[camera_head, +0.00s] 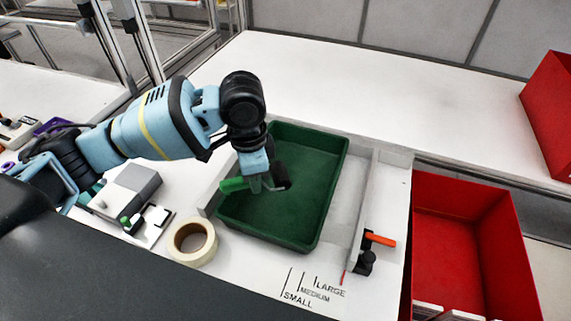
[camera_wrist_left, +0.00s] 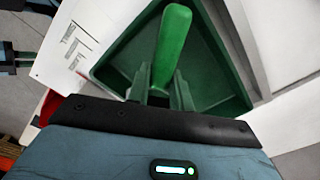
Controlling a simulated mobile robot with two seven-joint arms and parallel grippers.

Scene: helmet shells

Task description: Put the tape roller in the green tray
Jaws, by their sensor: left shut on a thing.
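The tape roller (camera_head: 233,185) has a green handle and a dark end. My left gripper (camera_head: 263,184) is shut on it and holds it over the green tray (camera_head: 318,195). The handle sticks out to the left of the fingers in the head view. In the left wrist view the green handle (camera_wrist_left: 173,45) rises from between the fingers of my left gripper (camera_wrist_left: 160,88), with the tray (camera_wrist_left: 213,75) behind it. Whether the tape roller touches the tray floor cannot be told.
A roll of tape (camera_head: 192,243) lies left of the tray's near corner. A grey device (camera_head: 133,187) stands farther left. An orange-handled clamp (camera_head: 379,239) is right of the tray, near a red bin (camera_head: 465,240). The white table behind the tray is clear.

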